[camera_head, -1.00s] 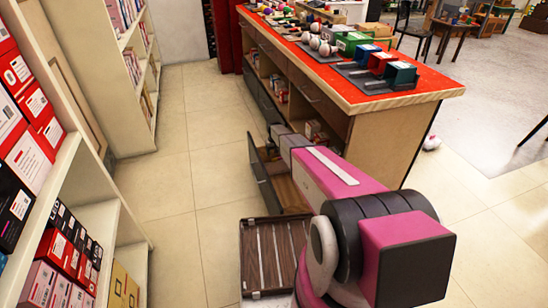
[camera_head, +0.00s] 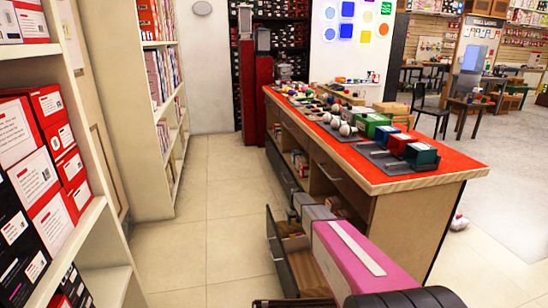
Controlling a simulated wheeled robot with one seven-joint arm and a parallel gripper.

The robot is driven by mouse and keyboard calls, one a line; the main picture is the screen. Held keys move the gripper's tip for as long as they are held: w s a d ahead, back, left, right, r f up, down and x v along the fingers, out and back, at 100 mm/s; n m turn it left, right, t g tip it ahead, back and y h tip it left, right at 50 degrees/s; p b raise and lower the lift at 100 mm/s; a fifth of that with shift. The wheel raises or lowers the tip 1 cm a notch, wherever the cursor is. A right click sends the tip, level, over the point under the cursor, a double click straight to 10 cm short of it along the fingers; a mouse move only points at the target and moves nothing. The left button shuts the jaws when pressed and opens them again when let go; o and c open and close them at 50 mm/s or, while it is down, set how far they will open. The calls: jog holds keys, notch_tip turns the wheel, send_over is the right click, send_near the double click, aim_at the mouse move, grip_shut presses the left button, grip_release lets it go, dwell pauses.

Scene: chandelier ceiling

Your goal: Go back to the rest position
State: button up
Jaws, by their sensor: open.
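My arm (camera_head: 350,262), pink with a pale strip along its top, reaches from the bottom edge toward the open drawer of the counter. Its far end meets grey block-like parts at the drawer, and I cannot tell where arm ends and drawer contents begin. No gripper fingers can be made out. The open drawer (camera_head: 279,252) has a dark front panel and juts into the aisle, with some small items inside.
The counter (camera_head: 440,172) with a red top stands on the right, with bins and small goods on it. Shelves of boxes (camera_head: 38,172) line the left. The tiled aisle (camera_head: 215,215) between them is clear. A dark chair (camera_head: 432,115) stands beyond the counter.

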jog(key=s+d+r, duration=0.1)
jog(key=s+r, duration=0.6)
jog(key=s, duration=0.6)
jog(key=s+d+r+m, duration=0.1)
jog(key=s+r, duration=0.5)
jog(key=s, duration=0.7)
jog(key=s+d+r+m, duration=0.1)
jog(key=s+r, duration=0.6)
jog(key=s, duration=0.5)
jog(key=shift+s+d+r, duration=0.15)
jog(key=shift+s+r, duration=0.2)
jog(key=shift+s, duration=0.05)
